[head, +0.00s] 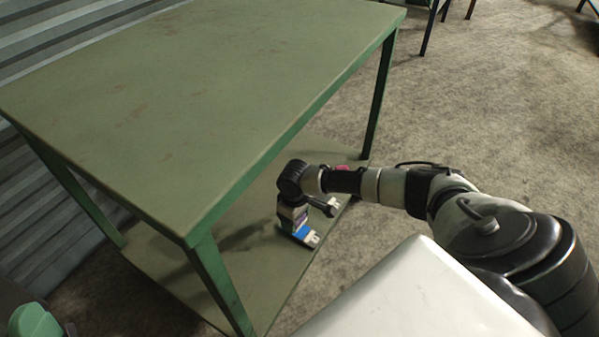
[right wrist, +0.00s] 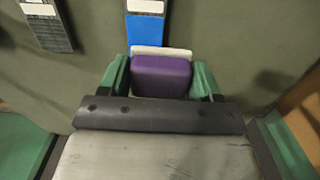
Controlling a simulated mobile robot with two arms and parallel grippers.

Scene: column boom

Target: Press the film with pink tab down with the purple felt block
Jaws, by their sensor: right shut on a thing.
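My right gripper (right wrist: 160,82) is shut on the purple felt block (right wrist: 160,76), with a green finger on each side. A white strip shows along the block's far edge. In the head view the right gripper (head: 296,214) is low over the lower shelf, partly hidden by its wrist. A strip with a blue part (right wrist: 144,30) lies just beyond the block; whether they touch is unclear. A green part at the lower left seems to be my left gripper (head: 36,320), mostly cut off.
The green table's top (head: 200,90) is bare and overhangs the lower shelf (head: 165,265). A green leg (head: 220,285) stands left of my right gripper. A dark strip with a white end (right wrist: 50,30) lies at the left in the wrist view.

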